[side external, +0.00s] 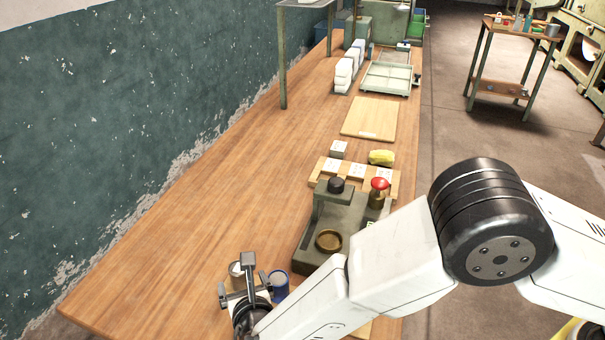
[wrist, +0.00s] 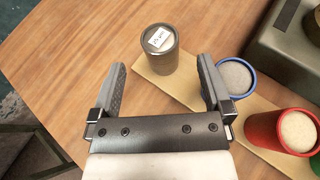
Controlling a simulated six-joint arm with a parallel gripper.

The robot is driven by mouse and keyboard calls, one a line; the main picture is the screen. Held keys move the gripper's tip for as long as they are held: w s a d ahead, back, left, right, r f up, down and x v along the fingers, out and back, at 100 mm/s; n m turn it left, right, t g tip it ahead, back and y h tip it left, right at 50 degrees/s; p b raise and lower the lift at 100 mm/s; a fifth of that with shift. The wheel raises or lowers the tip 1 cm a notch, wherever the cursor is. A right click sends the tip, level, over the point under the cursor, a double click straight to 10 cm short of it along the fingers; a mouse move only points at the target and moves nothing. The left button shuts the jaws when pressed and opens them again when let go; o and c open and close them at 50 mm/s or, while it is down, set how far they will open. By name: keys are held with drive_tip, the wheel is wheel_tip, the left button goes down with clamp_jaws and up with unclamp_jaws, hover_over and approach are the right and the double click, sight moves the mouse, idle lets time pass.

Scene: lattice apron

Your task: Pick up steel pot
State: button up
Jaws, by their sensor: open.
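The steel pot (wrist: 162,58) is a grey metal cylinder with a white label on its pale top. It stands upright on a narrow wooden board (wrist: 186,90). In the side view the steel pot (side external: 236,269) is partly hidden behind my gripper (side external: 238,283). In the wrist view my gripper (wrist: 161,68) is open and empty, its fingers spread to either side in front of the pot. The pot appears just beyond the fingertips, roughly centred between them. I cannot tell the exact height gap.
A blue pot (wrist: 235,79) stands close beside the right finger, with a red pot (wrist: 282,131) further right. A green-grey machine (side external: 318,238) stands behind them. The bench (side external: 190,255) is clear on the left, toward the wall.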

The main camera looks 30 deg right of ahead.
sight(240, 274)
drive_tip(key=shift+w+f, duration=0.1)
drive_tip(key=shift+w, duration=0.25)
drive_tip(key=shift+w, duration=0.1)
drive_tip(key=shift+x, duration=2.45)
clamp_jaws()
